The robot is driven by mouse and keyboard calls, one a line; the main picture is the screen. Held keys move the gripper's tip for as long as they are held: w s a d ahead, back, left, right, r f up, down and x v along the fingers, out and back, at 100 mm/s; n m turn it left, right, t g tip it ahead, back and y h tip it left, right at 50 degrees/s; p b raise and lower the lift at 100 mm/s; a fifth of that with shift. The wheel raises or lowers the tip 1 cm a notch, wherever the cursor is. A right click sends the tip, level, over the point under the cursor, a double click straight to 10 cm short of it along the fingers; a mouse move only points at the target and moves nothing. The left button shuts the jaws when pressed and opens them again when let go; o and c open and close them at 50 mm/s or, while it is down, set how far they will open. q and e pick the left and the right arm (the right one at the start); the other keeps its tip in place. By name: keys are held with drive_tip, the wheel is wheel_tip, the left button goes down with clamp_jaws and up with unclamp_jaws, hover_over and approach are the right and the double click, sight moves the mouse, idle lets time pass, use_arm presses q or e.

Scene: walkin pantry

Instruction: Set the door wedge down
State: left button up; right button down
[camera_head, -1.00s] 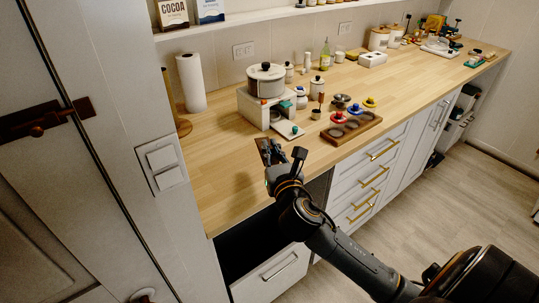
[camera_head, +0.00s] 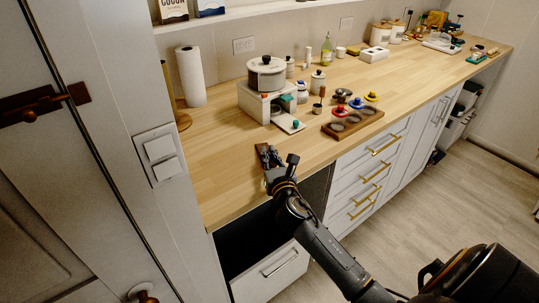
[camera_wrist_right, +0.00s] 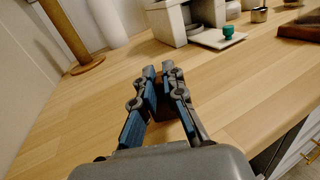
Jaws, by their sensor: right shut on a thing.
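My right gripper (camera_head: 268,158) is over the front left part of the wooden counter, near its front edge. It is shut on a small dark brown piece, the door wedge (camera_head: 262,148). In the right wrist view the two fingers (camera_wrist_right: 160,85) close around the brown wedge (camera_wrist_right: 163,108), which is mostly hidden between them. I cannot tell whether the wedge touches the counter (camera_head: 225,165). My left gripper is not in view.
A paper towel roll (camera_head: 191,77) stands at the back left. A brown tray (camera_head: 352,124) lies to the right. An open drawer (camera_head: 270,272) is below the counter edge. Bare counter surrounds the gripper.

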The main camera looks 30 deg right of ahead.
drive_tip(key=shift+s+a+f+b, duration=0.15)
drive_tip(key=shift+f+b, duration=0.3)
drive_tip(key=shift+f, duration=0.25)
drive_tip(key=c, duration=1.4)
unclamp_jaws()
drive_tip(key=shift+f, duration=0.2)
drive_tip(key=shift+c, duration=0.2)
drive_tip(key=shift+r, duration=0.15)
drive_tip(key=shift+r+p, duration=0.35)
drive_tip(key=shift+p, duration=0.05)
drive_tip(key=b+v, duration=0.1)
drive_tip(key=v, duration=1)
drive_tip(key=shift+s+r, duration=0.35)
drive_tip(key=shift+r, duration=0.15)
